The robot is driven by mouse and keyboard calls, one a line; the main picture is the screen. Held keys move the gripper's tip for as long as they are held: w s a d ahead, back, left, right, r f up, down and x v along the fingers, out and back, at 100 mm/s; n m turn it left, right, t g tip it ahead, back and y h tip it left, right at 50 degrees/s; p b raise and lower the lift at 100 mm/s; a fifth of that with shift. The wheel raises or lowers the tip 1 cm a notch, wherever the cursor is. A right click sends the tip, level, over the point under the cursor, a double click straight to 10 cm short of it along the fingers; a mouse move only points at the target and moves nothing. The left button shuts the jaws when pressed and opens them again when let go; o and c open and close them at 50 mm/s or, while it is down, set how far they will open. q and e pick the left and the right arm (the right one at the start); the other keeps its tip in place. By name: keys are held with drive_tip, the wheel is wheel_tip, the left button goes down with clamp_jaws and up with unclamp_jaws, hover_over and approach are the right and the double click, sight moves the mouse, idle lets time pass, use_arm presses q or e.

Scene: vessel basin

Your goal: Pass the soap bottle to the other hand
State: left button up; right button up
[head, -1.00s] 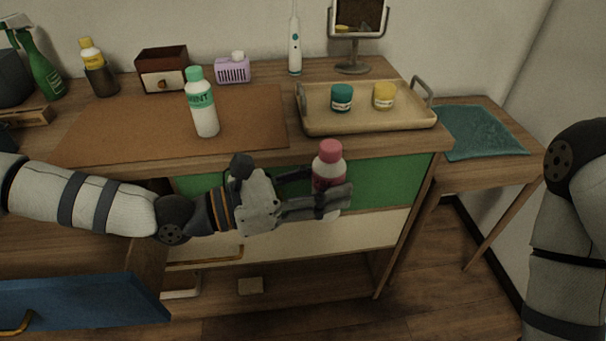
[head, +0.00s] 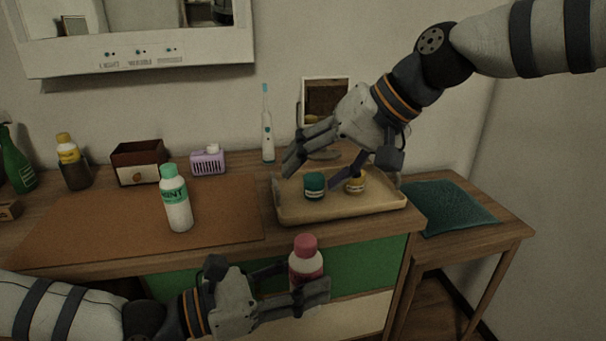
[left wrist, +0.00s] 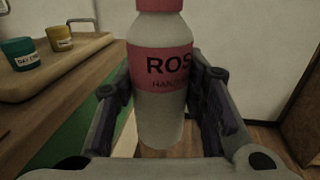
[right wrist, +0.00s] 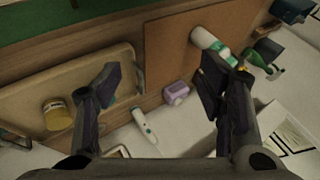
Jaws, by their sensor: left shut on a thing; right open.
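The soap bottle (head: 306,262) is white with a pink cap and a pink label reading "ROS". It is upright in my left gripper (head: 292,287), which is shut on it in front of the counter edge. The left wrist view shows the bottle (left wrist: 162,85) between the two fingers, its cap top cut off. My right gripper (head: 322,165) is open and empty above the tray, higher than the bottle and apart from it. In the right wrist view its fingers (right wrist: 165,90) are spread with nothing between them.
A wooden tray (head: 344,213) holds a teal jar (head: 314,186) and a yellow jar (head: 355,182). A white mint bottle (head: 176,200) stands on the brown mat (head: 110,228). An electric toothbrush (head: 267,130) and a purple box (head: 208,161) stand behind. The space around the held bottle is free.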

sight(302, 239)
use_arm(q)
drive_tip(key=shift+a, duration=0.15)
use_arm(e)
drive_tip(key=s+r+n+g+h, duration=0.1)
drive_tip(key=s+n+h, duration=0.1)
drive_tip(key=n, duration=0.2)
drive_tip(key=s+a+r+n+h, duration=0.1)
drive_tip(key=s+n+h, duration=0.1)
drive_tip(key=s+n, duration=0.1)
drive_tip(key=s+a+r+n+g+h, duration=0.1)
drive_tip(key=s+n+h, duration=0.2)
drive_tip(key=n, duration=0.2)
drive_tip(key=shift+s+a+r+g, duration=0.15)
drive_tip(key=shift+a+r+g, duration=0.05)
drive_tip(key=shift+g, duration=0.1)
drive_tip(key=shift+s+d+f+h, duration=0.1)
drive_tip(key=shift+s+d+h, duration=0.1)
drive_tip(key=shift+s+h, duration=0.1)
drive_tip(key=shift+n, duration=0.3)
wheel_tip(302, 239, down, 12)
drive_tip(key=shift+r, duration=0.15)
drive_tip(key=c, duration=1.4)
use_arm(q)
drive_tip(key=o, duration=1.4)
drive_tip(key=shift+c, duration=0.2)
drive_tip(key=shift+r, duration=0.1)
